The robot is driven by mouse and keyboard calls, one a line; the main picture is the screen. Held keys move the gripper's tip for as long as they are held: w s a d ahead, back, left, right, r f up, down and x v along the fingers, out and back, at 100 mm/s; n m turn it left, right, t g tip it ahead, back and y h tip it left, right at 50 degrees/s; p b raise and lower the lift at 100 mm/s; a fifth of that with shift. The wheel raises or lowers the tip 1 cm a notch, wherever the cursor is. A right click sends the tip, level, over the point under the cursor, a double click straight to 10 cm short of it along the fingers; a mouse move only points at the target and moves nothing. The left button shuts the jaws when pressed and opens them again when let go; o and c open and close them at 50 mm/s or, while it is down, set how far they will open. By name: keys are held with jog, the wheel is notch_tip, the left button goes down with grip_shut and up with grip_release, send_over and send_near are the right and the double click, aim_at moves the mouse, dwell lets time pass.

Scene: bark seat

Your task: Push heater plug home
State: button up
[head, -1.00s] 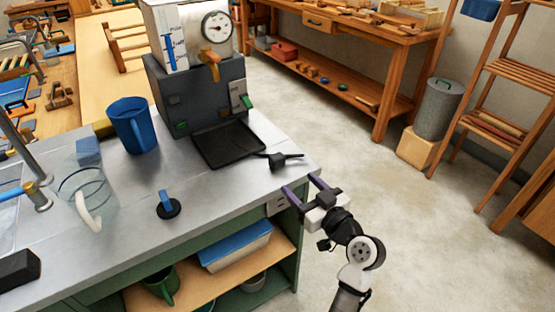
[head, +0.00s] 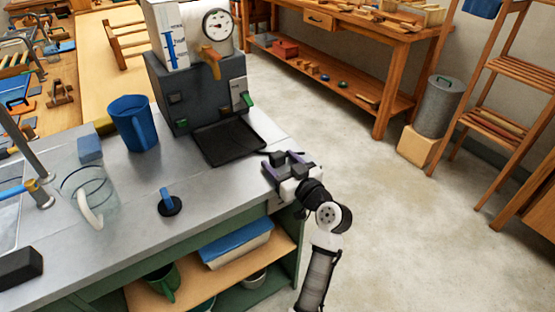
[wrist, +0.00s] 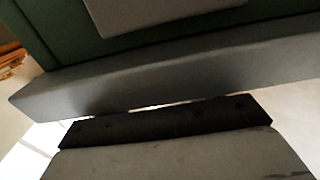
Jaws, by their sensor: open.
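The heater plug is a small black piece with a dark cord at the front right of the grey counter (head: 232,186). In the head view only a dark bit of plug and cord (head: 291,152) shows near my gripper; the rest is hidden. My gripper (head: 277,162) is open, with its purple fingers over the counter's right edge, around or just above the plug's place. I cannot tell whether it touches the plug. A pale plate (wrist: 165,12) on the green cabinet side shows in the wrist view, cut off by the frame. The plug does not show clearly there.
A dark machine (head: 205,95) with a gauge and a black drip tray (head: 228,142) stands behind my gripper. A blue jug (head: 133,124), a glass jar (head: 90,196) and a black-based blue-handled tool (head: 169,204) stand to the left.

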jog(key=c, duration=1.1)
jog(key=shift+r+p, duration=1.55)
jog(key=shift+r, duration=1)
jog(key=shift+s+f, duration=0.1)
